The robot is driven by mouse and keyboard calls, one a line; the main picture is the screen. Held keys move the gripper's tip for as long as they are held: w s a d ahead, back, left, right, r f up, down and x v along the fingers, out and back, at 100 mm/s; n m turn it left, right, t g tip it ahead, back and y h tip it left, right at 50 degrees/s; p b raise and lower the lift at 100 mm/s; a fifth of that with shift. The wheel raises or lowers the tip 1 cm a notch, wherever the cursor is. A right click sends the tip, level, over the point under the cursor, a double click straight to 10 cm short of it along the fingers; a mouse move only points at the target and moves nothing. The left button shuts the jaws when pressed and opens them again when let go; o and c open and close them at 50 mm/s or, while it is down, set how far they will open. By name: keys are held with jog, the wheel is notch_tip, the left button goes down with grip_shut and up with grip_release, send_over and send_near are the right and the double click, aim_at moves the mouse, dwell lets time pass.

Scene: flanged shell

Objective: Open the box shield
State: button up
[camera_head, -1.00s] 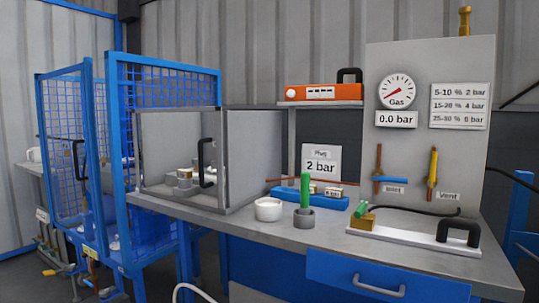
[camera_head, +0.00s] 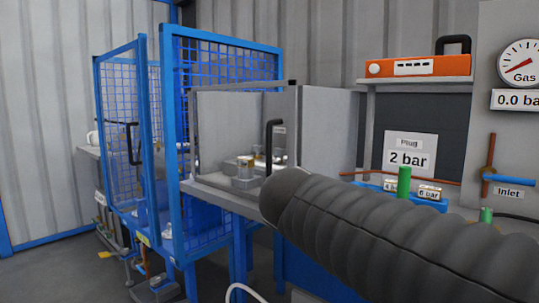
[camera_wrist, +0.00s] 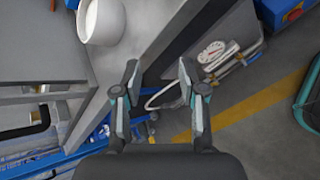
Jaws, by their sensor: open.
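The box shield (camera_head: 234,112) is a clear panel in a grey frame on the front of a grey box on the bench. It looks closed. Its upright black handle (camera_head: 268,146) is at the right side, just above the end of my arm in the head view. A black handle (camera_wrist: 38,120), perhaps the same one, shows at the lower left of the wrist view. My gripper (camera_wrist: 158,68) is open and empty in the wrist view, with floor and bench edge beyond its fingers. My dark ribbed arm hides the gripper in the head view.
A blue mesh cage (camera_head: 223,60) stands left of the box, with its mesh door swung open. A white cup (camera_wrist: 101,20) stands on the bench. A green-handled tool (camera_head: 404,182) and a 2 bar sign (camera_head: 408,157) are on the right.

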jog(key=w+a+r+n+t+h, duration=0.1)
jog(key=w+a+r+n+t, duration=0.2)
jog(key=w+a+r+n, duration=0.5)
jog(key=n+t+h+b, duration=0.1)
jog(key=n+t+b, duration=0.1)
jog(key=n+t, duration=0.2)
send_near(268, 145)
jog(key=x, duration=1.1)
jog(key=shift+a+f+p, duration=0.1)
jog(key=shift+p, duration=0.2)
grip_shut()
